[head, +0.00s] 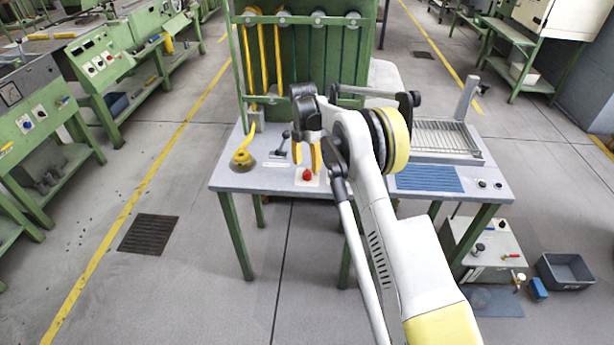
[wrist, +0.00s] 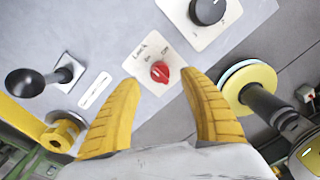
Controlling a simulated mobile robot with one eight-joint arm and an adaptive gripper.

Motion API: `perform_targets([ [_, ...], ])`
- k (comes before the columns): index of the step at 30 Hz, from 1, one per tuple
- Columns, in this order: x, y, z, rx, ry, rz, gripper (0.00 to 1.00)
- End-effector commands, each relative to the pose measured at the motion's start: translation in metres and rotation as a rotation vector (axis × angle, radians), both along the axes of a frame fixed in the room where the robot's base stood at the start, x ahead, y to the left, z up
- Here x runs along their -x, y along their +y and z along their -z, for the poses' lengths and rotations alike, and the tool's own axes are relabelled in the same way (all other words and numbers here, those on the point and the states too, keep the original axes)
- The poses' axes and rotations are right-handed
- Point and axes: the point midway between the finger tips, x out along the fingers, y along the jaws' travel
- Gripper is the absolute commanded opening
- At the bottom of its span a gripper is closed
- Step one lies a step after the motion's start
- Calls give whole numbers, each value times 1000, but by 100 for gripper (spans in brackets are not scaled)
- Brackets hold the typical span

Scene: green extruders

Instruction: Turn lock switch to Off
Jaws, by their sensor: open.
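The lock switch is a small red knob (wrist: 160,71) on a white plate with printed labels. One label appears to read "Lock"; the other marks are too small to read surely. The red knob also shows near the front edge of the grey bench in the head view (head: 308,175). My gripper (wrist: 161,82) is open, with its yellow fingers on either side of the knob in the picture. In the head view my gripper (head: 308,157) hangs just above and behind the knob. I cannot tell whether the fingers touch it.
A larger black dial (wrist: 208,10) sits close to the switch. A black ball-ended lever (wrist: 27,83) stands at the left. The grey bench (head: 245,178) also carries a yellow round part (head: 242,158) and a blue ribbed mat (head: 428,178). Floor in front is clear.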

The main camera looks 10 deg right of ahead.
Motion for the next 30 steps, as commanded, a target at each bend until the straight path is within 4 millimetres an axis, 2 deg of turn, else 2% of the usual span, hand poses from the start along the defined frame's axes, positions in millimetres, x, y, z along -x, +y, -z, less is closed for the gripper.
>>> perform_targets([
  [1, 0, 0, 13, 0, 0, 0, 51],
  [3, 1, -1, 24, 0, 0, 0, 51],
  [7, 1, -1, 38, -1, -1, 1, 51],
  [11, 2, -1, 44, -1, -1, 1, 51],
  [19, 2, -1, 44, -1, -1, 1, 50],
  [24, 2, -1, 44, -1, -1, 1, 0],
  [30, 2, -2, 44, 0, -1, 5, 0],
])
